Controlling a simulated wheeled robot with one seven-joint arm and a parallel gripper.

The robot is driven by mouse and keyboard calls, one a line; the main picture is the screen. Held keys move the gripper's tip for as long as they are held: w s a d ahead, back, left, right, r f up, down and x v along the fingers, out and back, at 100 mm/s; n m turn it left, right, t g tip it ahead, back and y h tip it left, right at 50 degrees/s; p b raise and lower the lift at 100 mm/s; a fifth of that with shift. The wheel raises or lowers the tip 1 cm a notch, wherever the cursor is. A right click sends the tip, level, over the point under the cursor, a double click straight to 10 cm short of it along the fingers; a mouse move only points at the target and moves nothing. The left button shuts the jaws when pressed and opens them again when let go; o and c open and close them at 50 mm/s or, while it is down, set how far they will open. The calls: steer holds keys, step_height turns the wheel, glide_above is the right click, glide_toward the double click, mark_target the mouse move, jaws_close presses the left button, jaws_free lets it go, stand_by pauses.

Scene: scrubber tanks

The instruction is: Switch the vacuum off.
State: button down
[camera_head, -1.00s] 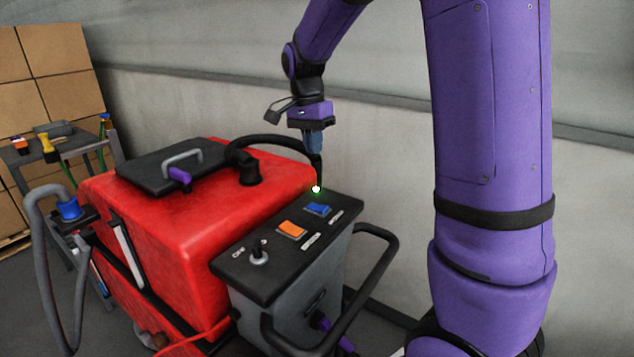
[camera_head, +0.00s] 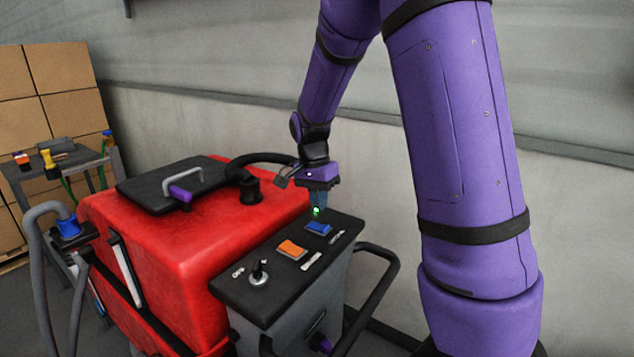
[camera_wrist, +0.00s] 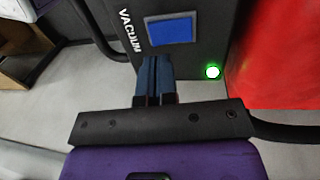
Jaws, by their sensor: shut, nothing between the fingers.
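The blue rocker switch (camera_head: 319,229) sits at the far right end of the black control panel (camera_head: 245,292). In the wrist view the blue switch (camera_wrist: 170,31) has the word VACUUM beside it. A small green lamp (camera_wrist: 212,72) glows near the switch; the lamp (camera_head: 316,211) is also lit in the head view. My gripper (camera_head: 319,207) is shut and empty, pointing down close above the panel's far end. In the wrist view its fingertips (camera_wrist: 156,60) appear just short of the switch's near edge. I cannot tell whether they touch the panel.
An orange rocker switch (camera_head: 292,249) and a black knob (camera_head: 259,272) share the panel. The red tank (camera_head: 190,235) with its black hose adjoins it. A black handle bar (camera_head: 385,280) curves around the near right side. A wall stands behind.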

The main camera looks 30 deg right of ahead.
mark_target(318, 225)
steer(key=shift+s+d+f, duration=0.1)
steer(key=shift+s+f, duration=0.05)
steer(key=shift+f, duration=1.05)
steer(key=shift+s+f, duration=0.15)
steer(key=shift+f, duration=1)
steer(key=shift+s+f, duration=0.1)
steer(key=shift+f, duration=0.1)
steer(key=shift+w+a+r, duration=0.2)
steer(key=shift+w+a, duration=0.1)
steer(key=shift+w, duration=0.45)
steer(key=shift+r, duration=0.1)
